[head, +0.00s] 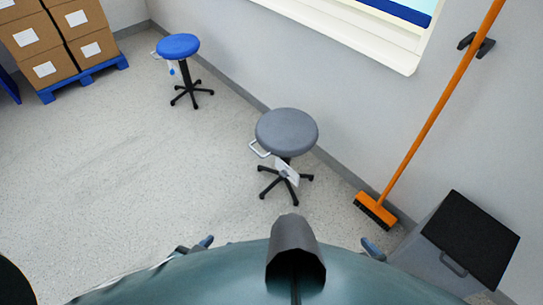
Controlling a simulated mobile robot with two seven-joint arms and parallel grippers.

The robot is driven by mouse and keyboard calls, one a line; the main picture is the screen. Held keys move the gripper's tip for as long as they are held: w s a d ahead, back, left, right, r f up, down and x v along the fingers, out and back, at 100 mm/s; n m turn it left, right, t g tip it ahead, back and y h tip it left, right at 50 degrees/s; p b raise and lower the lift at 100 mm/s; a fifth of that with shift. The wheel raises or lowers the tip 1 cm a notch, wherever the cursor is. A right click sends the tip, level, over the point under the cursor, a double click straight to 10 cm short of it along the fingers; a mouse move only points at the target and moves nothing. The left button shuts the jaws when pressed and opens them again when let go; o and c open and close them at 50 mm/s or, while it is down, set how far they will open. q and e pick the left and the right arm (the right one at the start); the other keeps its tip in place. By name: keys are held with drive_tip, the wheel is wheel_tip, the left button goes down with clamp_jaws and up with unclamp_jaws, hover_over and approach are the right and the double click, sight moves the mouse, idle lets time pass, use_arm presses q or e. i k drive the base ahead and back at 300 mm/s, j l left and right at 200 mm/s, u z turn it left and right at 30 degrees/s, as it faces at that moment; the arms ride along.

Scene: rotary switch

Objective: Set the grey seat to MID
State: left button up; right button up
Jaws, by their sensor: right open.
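The grey seat (287,130) is a round stool top on a dark post with a star-shaped base, standing by the wall right of centre in the head view. A pale loop handle (258,149) sticks out under its left side. A white tag (287,173) hangs below the seat; its marks are too small to read. My left gripper (196,245) and right gripper (372,249) show only as small blue-grey tips beyond my body at the bottom, both well apart from the stool. The right one is open; the left one's opening is hidden.
A blue stool (178,46) stands farther back left. Cartons (48,65) sit on a blue pallet (85,78) at the far left. An orange broom (432,118) leans on the right wall, near a grey box with a black lid (470,238).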

sight(287, 132)
drive_tip(key=j+z, duration=0.7)
drive_tip(key=k, duration=0.05)
